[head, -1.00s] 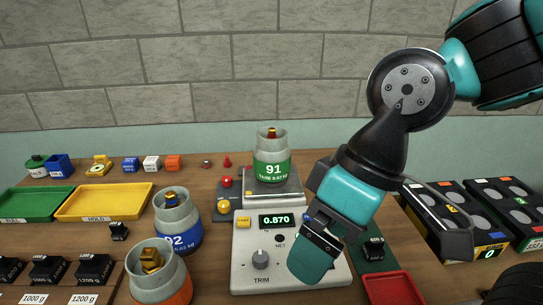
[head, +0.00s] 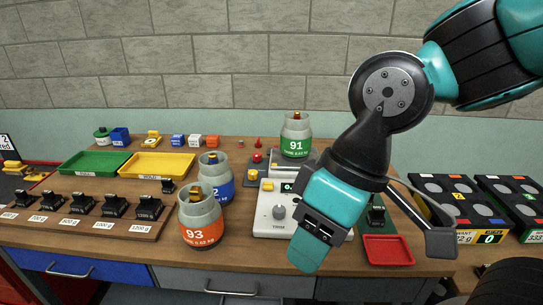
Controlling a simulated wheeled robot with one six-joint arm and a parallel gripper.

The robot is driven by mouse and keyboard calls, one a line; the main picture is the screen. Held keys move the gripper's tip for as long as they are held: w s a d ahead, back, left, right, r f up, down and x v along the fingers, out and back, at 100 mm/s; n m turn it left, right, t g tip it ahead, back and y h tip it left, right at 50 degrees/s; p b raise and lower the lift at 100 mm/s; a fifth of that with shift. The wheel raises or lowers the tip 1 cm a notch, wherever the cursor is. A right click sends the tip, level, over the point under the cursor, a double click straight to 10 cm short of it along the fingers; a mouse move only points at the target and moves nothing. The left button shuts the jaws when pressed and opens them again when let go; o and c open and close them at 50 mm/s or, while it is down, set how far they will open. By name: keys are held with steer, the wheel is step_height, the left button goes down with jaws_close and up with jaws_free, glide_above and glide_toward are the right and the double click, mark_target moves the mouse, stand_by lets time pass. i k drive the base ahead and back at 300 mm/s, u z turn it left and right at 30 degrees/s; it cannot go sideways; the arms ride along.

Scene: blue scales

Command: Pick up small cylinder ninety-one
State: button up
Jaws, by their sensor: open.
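Small cylinder ninety-one (head: 295,136) is a grey gas cylinder with a green band marked 91 and a brass-and-red valve on top. It stands upright on the pan of the scale (head: 268,222) at the back of the bench. My gripper (head: 308,262) hangs in front of the scale, to the right of and nearer than the cylinder, apart from it. It covers the right part of the scale and most of its display. Its fingertips are seen from behind, and nothing shows held in it.
Cylinder ninety-three (head: 201,222), orange-banded, and a blue-banded cylinder (head: 216,180) stand left of the scale. Yellow (head: 154,164) and green (head: 95,162) trays lie farther left, with several black weights (head: 113,205) in front. A red tray (head: 388,250) and black racks (head: 455,205) are at right.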

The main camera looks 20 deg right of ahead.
mark_target(296, 135)
steer(key=u, duration=0.3)
steer(key=k, duration=0.75)
steer(key=u, duration=1.1)
steer(key=i, duration=1.4)
steer(key=z, duration=0.95)
steer(key=i, duration=0.6)
steer(key=z, duration=0.8)
